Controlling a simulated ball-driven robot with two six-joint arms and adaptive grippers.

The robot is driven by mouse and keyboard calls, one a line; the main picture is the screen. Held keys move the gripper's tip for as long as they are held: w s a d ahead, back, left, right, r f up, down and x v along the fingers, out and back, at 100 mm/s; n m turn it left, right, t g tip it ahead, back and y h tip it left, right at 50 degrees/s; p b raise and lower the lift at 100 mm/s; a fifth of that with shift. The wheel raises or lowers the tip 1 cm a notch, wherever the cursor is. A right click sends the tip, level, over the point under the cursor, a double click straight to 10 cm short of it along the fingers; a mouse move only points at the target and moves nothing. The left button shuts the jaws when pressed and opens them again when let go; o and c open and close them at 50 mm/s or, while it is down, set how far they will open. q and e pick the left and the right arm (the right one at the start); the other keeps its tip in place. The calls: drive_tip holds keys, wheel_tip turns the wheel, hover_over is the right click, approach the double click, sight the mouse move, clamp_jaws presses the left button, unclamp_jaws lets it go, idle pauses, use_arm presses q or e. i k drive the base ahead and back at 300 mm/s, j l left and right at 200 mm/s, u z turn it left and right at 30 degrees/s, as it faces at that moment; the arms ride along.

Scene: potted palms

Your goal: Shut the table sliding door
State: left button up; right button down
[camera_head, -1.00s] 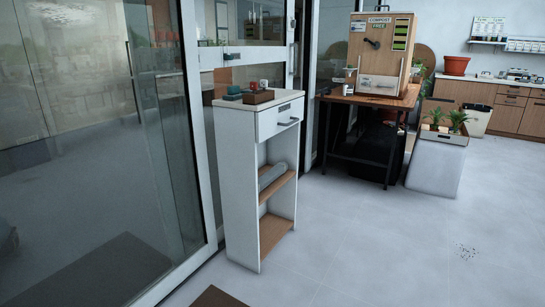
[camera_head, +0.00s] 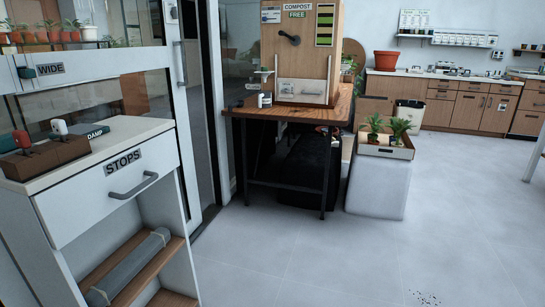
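A dark wooden table (camera_head: 335,110) with dark legs stands in the middle of the view. On it sits a wooden box (camera_head: 270,55) labelled COMPOST FREE, with a dark handle (camera_head: 289,38) and a pale lower panel (camera_head: 302,88). Left of the table is a glass sliding door (camera_head: 200,110) in a dark frame. A white-framed glazed panel (camera_head: 110,60) with a WIDE label and an upright handle (camera_head: 180,62) stands nearer on the left. I cannot tell which is the table sliding door, or whether it is open. Neither gripper is in view.
A white cabinet (camera_head: 75,205) with a STOPS drawer and open shelves stands close at left. A planter box (camera_head: 388,150) sits on a pale block (camera_head: 376,190) right of the table. Wooden counters line the back right.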

sight(53, 68)
drive_tip(key=i, duration=1.15)
